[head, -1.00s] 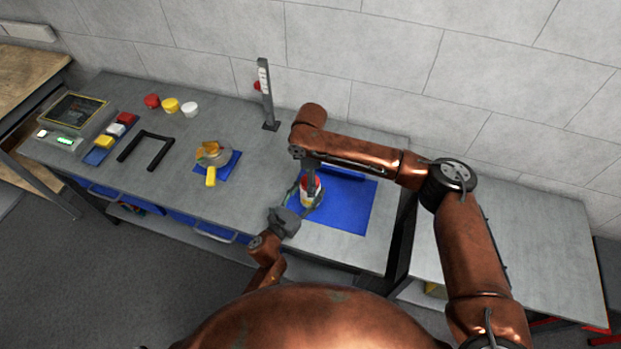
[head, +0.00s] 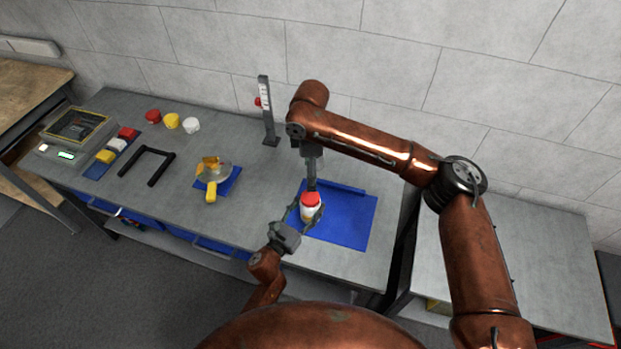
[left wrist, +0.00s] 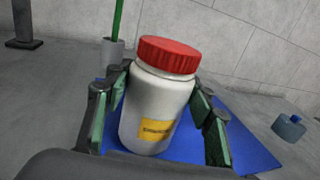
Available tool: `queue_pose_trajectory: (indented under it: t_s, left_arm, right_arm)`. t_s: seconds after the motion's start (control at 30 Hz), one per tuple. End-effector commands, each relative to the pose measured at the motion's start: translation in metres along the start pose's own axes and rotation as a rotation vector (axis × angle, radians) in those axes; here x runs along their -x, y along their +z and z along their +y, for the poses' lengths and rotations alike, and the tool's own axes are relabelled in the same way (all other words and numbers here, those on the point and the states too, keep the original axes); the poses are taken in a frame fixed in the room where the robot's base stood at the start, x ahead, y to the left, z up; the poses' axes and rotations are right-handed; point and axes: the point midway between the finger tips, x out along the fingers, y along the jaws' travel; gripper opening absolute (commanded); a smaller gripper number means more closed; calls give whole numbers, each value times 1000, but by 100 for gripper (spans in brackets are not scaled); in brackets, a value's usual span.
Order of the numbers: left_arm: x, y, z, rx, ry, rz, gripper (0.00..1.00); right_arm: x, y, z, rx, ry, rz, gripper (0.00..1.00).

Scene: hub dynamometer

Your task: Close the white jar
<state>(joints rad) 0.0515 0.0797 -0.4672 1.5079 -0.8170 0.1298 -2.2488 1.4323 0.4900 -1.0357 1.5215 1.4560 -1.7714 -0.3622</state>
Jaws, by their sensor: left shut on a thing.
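The white jar (left wrist: 155,110) with a yellow label stands upright, slightly tilted in the left wrist view, with a red lid (left wrist: 168,55) sitting level on its mouth. It also shows in the head view (head: 309,214) at the left part of the blue mat (head: 345,228). My left gripper (left wrist: 160,115) is shut around the jar's body, a finger on each side. My right gripper (head: 311,182) points down just above the red lid in the head view; whether its fingers are apart is too small to tell. It does not show in the left wrist view.
Red (head: 153,116), yellow (head: 172,121) and white (head: 191,125) pieces sit at the back left. A dark post (head: 267,110) stands behind the mat. A pan-like item with a yellow handle (head: 211,193) lies left. A green rod in a grey cup (left wrist: 113,50) stands behind the jar.

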Motion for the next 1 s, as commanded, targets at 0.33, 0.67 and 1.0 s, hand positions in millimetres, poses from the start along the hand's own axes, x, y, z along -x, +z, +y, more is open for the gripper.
queue_pose_trajectory:
  t_s: [0.33, 0.67, 1.0]
  left_arm:
    - [0, 0, 0, 0, 0, 0, 52]
    - [0, 0, 0, 0, 0, 0, 70]
    - [12, -1, 1, -1, 1, 1, 70]
  right_arm:
    - [2, 0, 0, 0, 0, 0, 64]
    - [2, 0, 0, 0, 0, 0, 64]
    - [2, 0, 0, 0, 0, 0, 64]
